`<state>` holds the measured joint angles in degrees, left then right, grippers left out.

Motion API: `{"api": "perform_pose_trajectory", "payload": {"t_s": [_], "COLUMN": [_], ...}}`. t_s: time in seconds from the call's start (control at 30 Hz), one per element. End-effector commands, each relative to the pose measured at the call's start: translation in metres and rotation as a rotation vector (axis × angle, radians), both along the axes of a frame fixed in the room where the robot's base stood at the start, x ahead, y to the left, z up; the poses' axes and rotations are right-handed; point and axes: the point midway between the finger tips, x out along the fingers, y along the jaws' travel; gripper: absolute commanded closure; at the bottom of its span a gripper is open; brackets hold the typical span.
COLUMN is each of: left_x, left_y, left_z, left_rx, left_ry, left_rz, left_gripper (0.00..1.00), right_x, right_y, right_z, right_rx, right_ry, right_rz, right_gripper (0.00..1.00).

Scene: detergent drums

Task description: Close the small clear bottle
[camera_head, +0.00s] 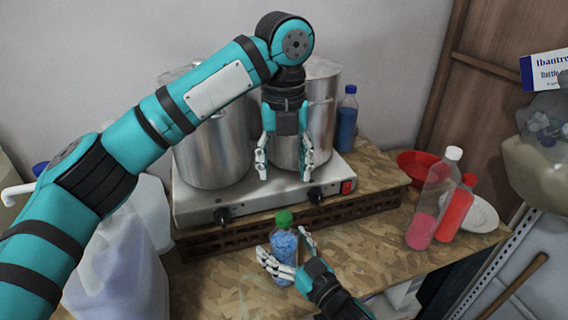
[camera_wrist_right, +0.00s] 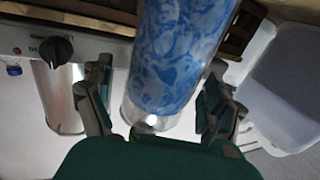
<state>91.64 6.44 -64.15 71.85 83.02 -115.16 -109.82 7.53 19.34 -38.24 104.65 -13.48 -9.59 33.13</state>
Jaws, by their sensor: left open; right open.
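The small clear bottle (camera_head: 284,252) stands upright on the wooden board in front of the stove in the head view. It holds blue-and-white contents, and a green cap (camera_head: 284,219) sits on its top; I cannot tell whether the cap is tight. My right gripper (camera_head: 287,256) is open, with its fingers on either side of the bottle. The patterned blue bottle (camera_wrist_right: 178,55) also fills the middle of the right wrist view, between the open fingers. My left gripper (camera_head: 284,173) is open and empty, pointing down above and behind the cap, in front of the pots.
Two steel pots (camera_head: 213,140) stand on the stove (camera_head: 250,202) behind the bottle. Bottles with pink (camera_head: 428,215) and red (camera_head: 455,212) contents and a red bowl (camera_head: 417,165) are at right. Large jugs (camera_head: 115,265) stand at left. A blue bottle (camera_head: 347,120) is behind.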

Motion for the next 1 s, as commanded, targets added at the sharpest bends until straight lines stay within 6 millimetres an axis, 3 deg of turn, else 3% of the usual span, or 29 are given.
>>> {"api": "perform_pose_trajectory", "payload": {"t_s": [0.17, 0.6, 1.0], "left_x": [0.0, 0.0, 0.0], "left_y": [0.0, 0.0, 0.0], "left_z": [0.0, 0.0, 0.0], "left_rx": [0.0, 0.0, 0.0], "left_ry": [0.0, 0.0, 0.0], "left_rz": [0.0, 0.0, 0.0], "left_gripper": [0.43, 0.43, 0.43], "right_x": [-0.015, -0.085, -0.097], "right_y": [-0.01, -0.061, -0.07], "right_z": [-0.002, -0.002, 0.0], "right_rx": [-0.001, -0.001, 0.0], "right_ry": [0.003, 0.004, 0.0], "right_rz": [0.0, -0.001, 0.0], "right_gripper": [0.11, 0.11, 0.11]}}
